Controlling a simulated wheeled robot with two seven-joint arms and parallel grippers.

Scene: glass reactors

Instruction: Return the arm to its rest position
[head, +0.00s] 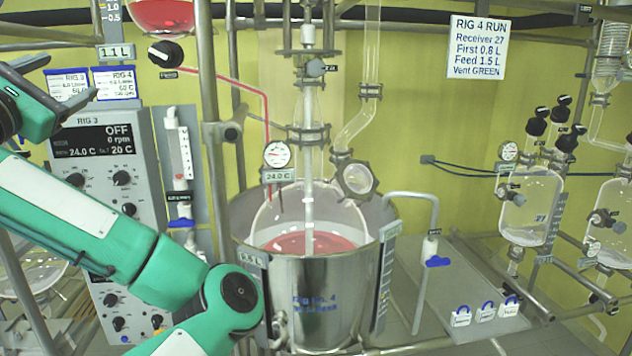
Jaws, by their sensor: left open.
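My left arm, green and white, reaches in from the left edge and bends at a joint low in the middle. My left gripper (62,103) is at the upper left, partly cut off by the picture edge. It is open, with nothing seen between its fingers. It overlaps the left side of the control panel (146,215) in the picture; I cannot tell the gap between them. My right gripper is not in view.
A glass reactor with red liquid (300,242) sits in a steel pot (315,300) just right of my elbow. A metal post (208,80) stands left of it. Receiver flasks (530,205) hang at the right. A grey shelf (460,285) holds several small tags.

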